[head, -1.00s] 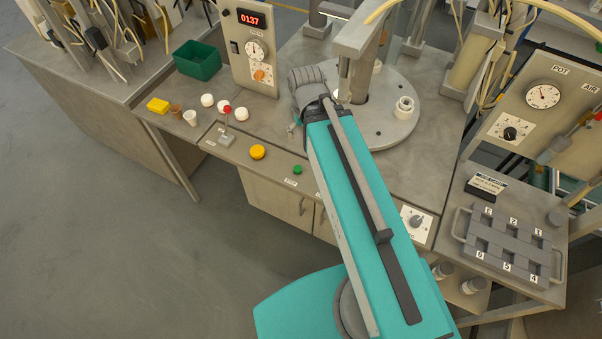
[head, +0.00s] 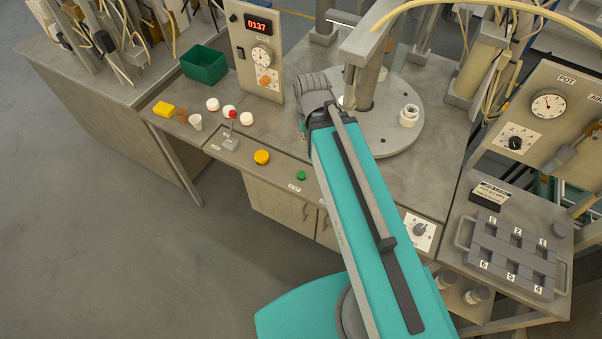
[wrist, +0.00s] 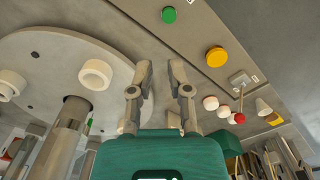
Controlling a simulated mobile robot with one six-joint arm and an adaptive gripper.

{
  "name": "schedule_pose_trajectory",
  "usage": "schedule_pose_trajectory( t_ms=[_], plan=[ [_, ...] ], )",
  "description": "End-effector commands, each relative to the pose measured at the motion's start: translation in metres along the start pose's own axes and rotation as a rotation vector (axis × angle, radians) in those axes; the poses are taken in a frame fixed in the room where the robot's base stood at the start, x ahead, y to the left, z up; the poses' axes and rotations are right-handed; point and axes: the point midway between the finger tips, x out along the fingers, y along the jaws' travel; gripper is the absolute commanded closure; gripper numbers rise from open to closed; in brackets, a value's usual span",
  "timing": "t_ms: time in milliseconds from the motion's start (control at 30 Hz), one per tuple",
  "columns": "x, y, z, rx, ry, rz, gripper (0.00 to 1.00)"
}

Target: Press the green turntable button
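The green turntable button (head: 301,175) is a small round cap on the front strip of the bench, right of the larger yellow button (head: 262,157). In the wrist view the green button (wrist: 169,15) is near the top edge, beyond my fingertips and apart from them. My gripper (wrist: 160,66) has its two fingers apart with nothing between them. In the head view my arm hides most of the gripper; only a bit shows behind the green button, over the bench. The turntable (head: 405,135) is a grey disc carrying a white ring-shaped holder (head: 409,116).
A red-tipped lever (head: 232,130) stands left of the yellow button. White domes (head: 229,111), a cup (head: 195,122) and a green bin (head: 204,65) are further left. A metal column (head: 368,85) rises over the turntable. A numbered grey rack (head: 513,256) is at right.

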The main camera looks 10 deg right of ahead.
Motion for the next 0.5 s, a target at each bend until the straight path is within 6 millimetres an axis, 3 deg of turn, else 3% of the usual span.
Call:
schedule_pose_trajectory(
  t_ms=[67, 500],
  plan=[
    [0.0, 0.0, 0.0, 0.0, 0.0, 0.0, 1.0],
    [0.0, 0.0, 0.0, 0.0, 0.0, 0.0, 1.0]
  ],
)
